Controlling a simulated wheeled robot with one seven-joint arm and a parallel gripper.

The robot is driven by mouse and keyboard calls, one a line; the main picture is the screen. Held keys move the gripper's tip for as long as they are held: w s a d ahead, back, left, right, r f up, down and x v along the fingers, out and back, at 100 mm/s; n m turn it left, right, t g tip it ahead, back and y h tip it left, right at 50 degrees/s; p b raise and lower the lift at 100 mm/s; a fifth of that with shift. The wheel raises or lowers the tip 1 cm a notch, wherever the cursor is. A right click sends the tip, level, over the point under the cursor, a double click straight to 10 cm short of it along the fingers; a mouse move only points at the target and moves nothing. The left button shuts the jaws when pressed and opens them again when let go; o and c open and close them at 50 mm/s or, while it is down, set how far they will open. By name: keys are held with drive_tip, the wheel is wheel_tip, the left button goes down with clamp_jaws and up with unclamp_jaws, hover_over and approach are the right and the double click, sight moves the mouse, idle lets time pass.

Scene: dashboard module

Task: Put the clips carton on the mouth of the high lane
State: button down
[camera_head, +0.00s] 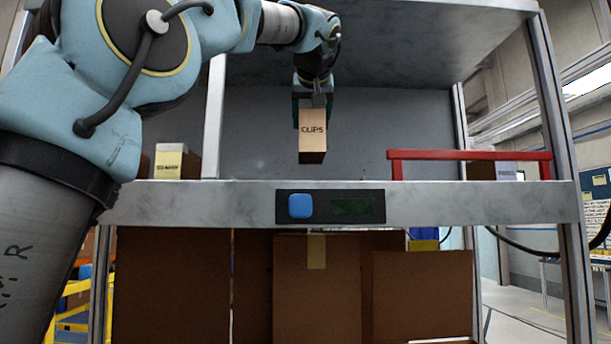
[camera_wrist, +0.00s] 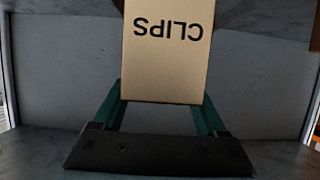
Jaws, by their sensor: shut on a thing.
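The clips carton (camera_head: 312,136) is a tan box with "CLIPS" printed on its face. My gripper (camera_head: 312,98) is shut on its upper part and holds it upright in the middle bay of the upper shelf. In the head view its lower end shows just above the shelf's front edge; I cannot tell whether it touches the shelf floor. In the wrist view the carton (camera_wrist: 168,50) appears upside down between the green fingers (camera_wrist: 162,112). No lane is clearly marked as the high lane.
A grey front rail (camera_head: 430,204) carries a dark panel with a blue button (camera_head: 300,206). A red bar (camera_head: 470,154) stands at the right, with a box (camera_head: 495,170) behind it. A yellow-labelled box (camera_head: 177,162) stands left of the divider (camera_head: 214,120). Brown cartons (camera_head: 318,290) stand below.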

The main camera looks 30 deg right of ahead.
sight(311, 160)
drive_tip(key=shift+s+f, duration=0.1)
drive_tip(key=shift+f, duration=3.9)
drive_tip(key=shift+f, duration=0.15)
unclamp_jaws()
drive_tip(key=b+v, duration=0.4)
drive_tip(key=v, duration=0.8)
